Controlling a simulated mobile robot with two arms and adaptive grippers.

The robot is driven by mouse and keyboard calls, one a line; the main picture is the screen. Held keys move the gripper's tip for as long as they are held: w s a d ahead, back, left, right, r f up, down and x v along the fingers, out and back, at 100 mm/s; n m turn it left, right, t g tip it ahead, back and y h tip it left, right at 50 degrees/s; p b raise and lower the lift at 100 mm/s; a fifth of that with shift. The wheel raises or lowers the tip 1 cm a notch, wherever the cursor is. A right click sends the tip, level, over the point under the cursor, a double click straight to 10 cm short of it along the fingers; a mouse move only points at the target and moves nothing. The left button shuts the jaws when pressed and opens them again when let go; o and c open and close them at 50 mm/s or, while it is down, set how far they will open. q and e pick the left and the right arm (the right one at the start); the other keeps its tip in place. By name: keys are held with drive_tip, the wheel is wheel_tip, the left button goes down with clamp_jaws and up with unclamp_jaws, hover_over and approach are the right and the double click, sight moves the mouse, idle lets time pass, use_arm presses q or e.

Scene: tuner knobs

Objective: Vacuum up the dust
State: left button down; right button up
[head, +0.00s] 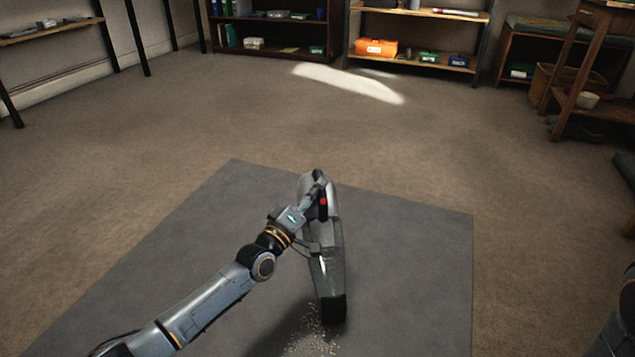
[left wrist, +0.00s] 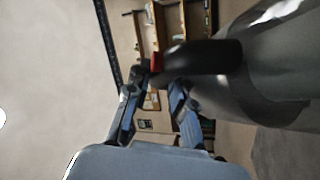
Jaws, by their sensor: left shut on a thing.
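A grey handheld vacuum (head: 329,262) with a black nozzle and a red button is in the middle of the head view, over the grey mat (head: 420,270). My left gripper (head: 316,200) is shut on the vacuum's handle near its far end. The nozzle points down toward the front of the mat. Light crumbs of dust (head: 312,340) lie on the mat just in front of and left of the nozzle. In the left wrist view, the vacuum's grey body (left wrist: 275,60) and dark handle fill the right side, with the gripper fingers at the handle. I cannot tell whether the nozzle touches the mat.
Shelves with an orange box (head: 376,48) and small bins stand along the back. A wooden stand (head: 590,70) is at the back right. Part of my right arm shows at the lower right edge.

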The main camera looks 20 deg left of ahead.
use_arm(q)
drive_tip(key=shift+s+r+p, duration=0.2)
drive_tip(key=shift+s+p, duration=0.35)
drive_tip(key=shift+s, duration=0.25)
drive_tip(key=shift+s+r+p, duration=0.2)
drive_tip(key=shift+s+p, duration=0.3)
drive_tip(key=shift+s, duration=0.25)
drive_tip(key=shift+s+f, duration=0.1)
drive_tip(key=shift+s, duration=0.3)
drive_tip(key=shift+s+p, duration=1.75)
drive_tip(key=shift+s, duration=1.05)
